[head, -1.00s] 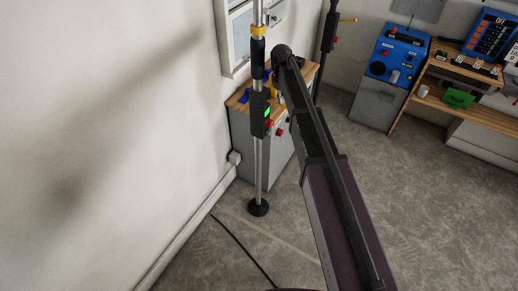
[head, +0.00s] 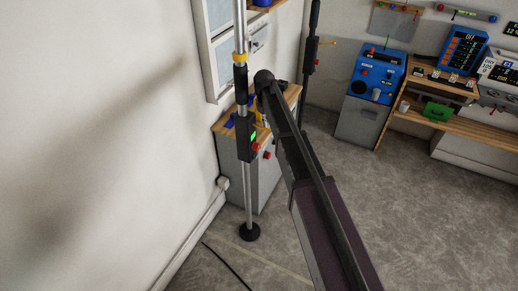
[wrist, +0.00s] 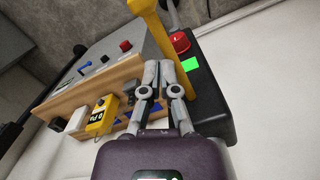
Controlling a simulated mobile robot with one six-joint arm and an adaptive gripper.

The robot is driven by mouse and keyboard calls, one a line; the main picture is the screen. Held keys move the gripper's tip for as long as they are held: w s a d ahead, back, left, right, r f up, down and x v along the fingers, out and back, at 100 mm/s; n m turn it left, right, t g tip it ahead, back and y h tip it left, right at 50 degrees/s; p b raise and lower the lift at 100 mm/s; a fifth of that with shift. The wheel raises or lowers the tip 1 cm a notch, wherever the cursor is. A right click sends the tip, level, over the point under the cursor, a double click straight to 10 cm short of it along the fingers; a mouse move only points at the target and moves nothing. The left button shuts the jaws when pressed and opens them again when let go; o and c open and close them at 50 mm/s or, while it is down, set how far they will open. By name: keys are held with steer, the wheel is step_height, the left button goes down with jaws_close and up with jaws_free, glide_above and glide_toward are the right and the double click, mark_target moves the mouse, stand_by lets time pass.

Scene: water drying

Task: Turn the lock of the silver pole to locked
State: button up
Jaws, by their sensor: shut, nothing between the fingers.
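The silver pole (head: 248,190) stands upright on a round black foot, left of centre in the head view. In the head view my gripper is hidden behind the pole and arm.
A grey cabinet with a wooden top (head: 228,128) stands close behind the pole. A second, dark pole (head: 308,55) stands farther back with a yellow lever. A white wall (head: 110,130) is at left. Open grey floor (head: 420,220) lies at right.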

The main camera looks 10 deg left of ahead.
steer(key=o, duration=0.7)
steer(key=shift+s+d, duration=0.3)
steer(key=shift+d, duration=0.05)
steer(key=o, duration=0.3)
steer(key=shift+s+d+m, duration=0.3)
steer(key=shift+s+d, duration=0.1)
steer(key=shift+d, duration=0.1)
steer(key=s+d+f+m+t+y+b, duration=0.1)
steer(key=s+d+f+m+b, duration=0.15)
steer(key=s+d, duration=0.75)
steer(key=s+d+f+m+y+b, duration=0.15)
steer(key=s+d+m, duration=0.25)
steer(key=s+d, duration=0.65)
steer(key=w+a+f+n+t+y+b, duration=0.3)
steer(key=w+a+f+n+y+b, duration=0.1)
steer(key=b, duration=1)
steer(key=w+a+f+n+t+y+b, duration=0.3)
steer(key=w+a+f+n+y+b, duration=0.2)
steer(key=w+a+y+b, duration=0.3)
steer(key=shift+w+a+f+y+b, duration=0.15)
steer(key=shift+w+f+y+b, duration=0.6)
steer(key=shift+w+y+b, duration=1.6)
steer(key=shift+w+a+h+b, duration=0.1)
steer(key=shift+w+h+b, duration=0.1)
steer(key=shift+h+b, duration=0.75)
